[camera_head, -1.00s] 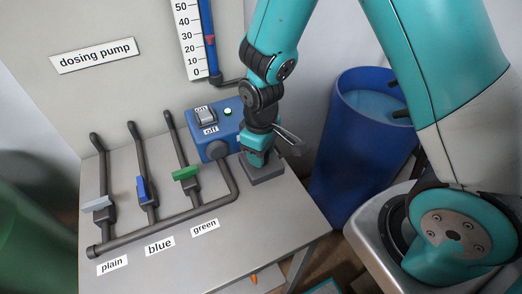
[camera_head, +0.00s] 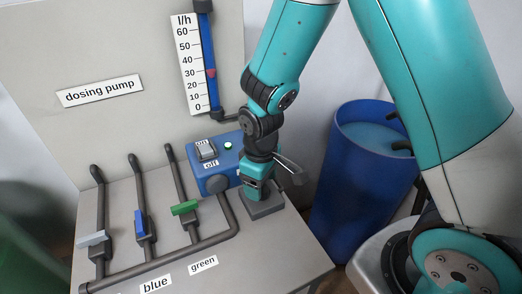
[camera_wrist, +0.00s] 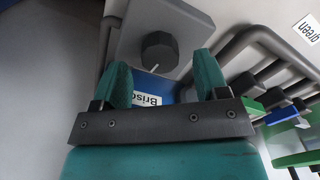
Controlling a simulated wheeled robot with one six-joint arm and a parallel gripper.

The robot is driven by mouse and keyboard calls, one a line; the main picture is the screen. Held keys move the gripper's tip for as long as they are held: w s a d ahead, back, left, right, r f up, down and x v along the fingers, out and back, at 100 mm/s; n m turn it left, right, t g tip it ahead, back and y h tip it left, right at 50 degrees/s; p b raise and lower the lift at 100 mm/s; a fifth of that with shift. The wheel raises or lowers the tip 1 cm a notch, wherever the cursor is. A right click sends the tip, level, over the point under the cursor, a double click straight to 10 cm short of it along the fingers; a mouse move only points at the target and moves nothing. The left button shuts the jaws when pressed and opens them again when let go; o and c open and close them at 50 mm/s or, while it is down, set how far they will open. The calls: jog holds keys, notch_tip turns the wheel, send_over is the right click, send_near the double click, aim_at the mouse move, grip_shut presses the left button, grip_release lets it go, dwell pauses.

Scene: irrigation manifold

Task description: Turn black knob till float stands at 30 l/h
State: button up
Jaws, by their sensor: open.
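The black knob (camera_wrist: 159,52), with a white pointer line, sits on a grey block (camera_wrist: 185,22) in the wrist view. My gripper (camera_wrist: 164,78) is open, its two teal fingers apart with nothing between them; the knob lies just beyond the fingertips. In the head view my gripper (camera_head: 257,188) is low over the grey block (camera_head: 265,207), and the knob is hidden there. The red float (camera_head: 211,72) stands in the blue flow tube (camera_head: 207,45), about level with the 30 mark of the l/h scale (camera_head: 190,65).
The blue dosing pump (camera_head: 218,162) with its on/off switch (camera_head: 206,149) stands close left of my gripper. Valve pipes with white, blue (camera_head: 140,224) and green (camera_head: 184,208) handles lie left. A blue barrel (camera_head: 350,190) stands right.

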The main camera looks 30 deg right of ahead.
notch_tip(320, 180, up, 16)
jog(key=shift+f+b, duration=0.15)
jog(key=shift+b, duration=0.25)
jog(key=shift+s, duration=0.1)
jog(key=s+a+r+y, duration=0.2)
jog(key=s, duration=0.6)
jog(key=s+a+r+y, duration=0.2)
jog(key=s, duration=0.6)
jog(key=shift+a+r, duration=0.35)
dwell(1.6)
